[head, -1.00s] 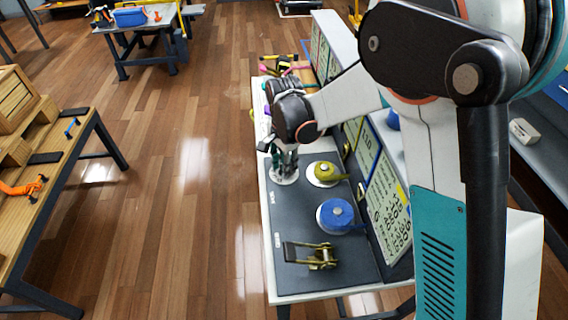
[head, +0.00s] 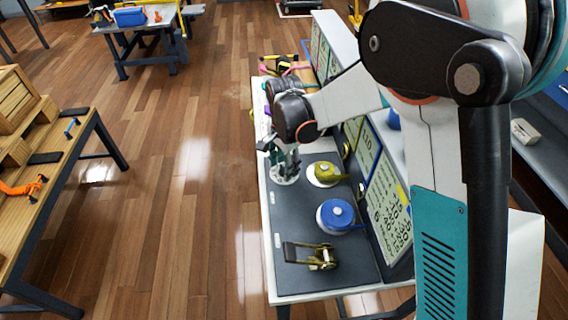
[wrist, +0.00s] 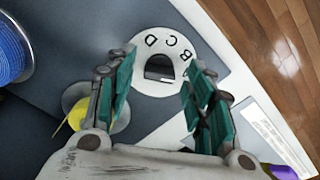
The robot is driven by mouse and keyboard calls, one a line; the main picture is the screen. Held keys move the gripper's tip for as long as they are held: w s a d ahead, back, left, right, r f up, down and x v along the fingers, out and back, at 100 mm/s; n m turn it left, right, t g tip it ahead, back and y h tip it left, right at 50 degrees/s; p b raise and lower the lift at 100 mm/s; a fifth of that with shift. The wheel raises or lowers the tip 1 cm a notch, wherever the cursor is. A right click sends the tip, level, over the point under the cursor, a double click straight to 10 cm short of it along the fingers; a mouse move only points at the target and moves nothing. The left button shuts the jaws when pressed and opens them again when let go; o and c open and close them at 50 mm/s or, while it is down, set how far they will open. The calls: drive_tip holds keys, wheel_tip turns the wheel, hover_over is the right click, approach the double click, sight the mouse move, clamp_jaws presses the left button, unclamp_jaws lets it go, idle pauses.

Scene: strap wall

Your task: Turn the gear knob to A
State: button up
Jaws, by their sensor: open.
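The gear knob's round white dial (wrist: 178,84) lies flat on the dark panel, with the letters D, C and B visible around its edge. The A mark is not visible. A dark grey knob (wrist: 160,68) sits in the dial's middle. In the head view the dial (head: 287,178) shows just below my gripper (head: 281,158), which partly covers it. In the wrist view my gripper (wrist: 160,62) is open, its two teal-padded fingers to either side of the knob in the picture. Nothing is between the pads that I can see gripped, and contact cannot be told.
An upright board with signs (head: 384,195) borders the right. A wooden workbench (head: 62,185) stands left across open floor.

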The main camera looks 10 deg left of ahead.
wheel_tip(320, 180, up, 12)
idle(0.5)
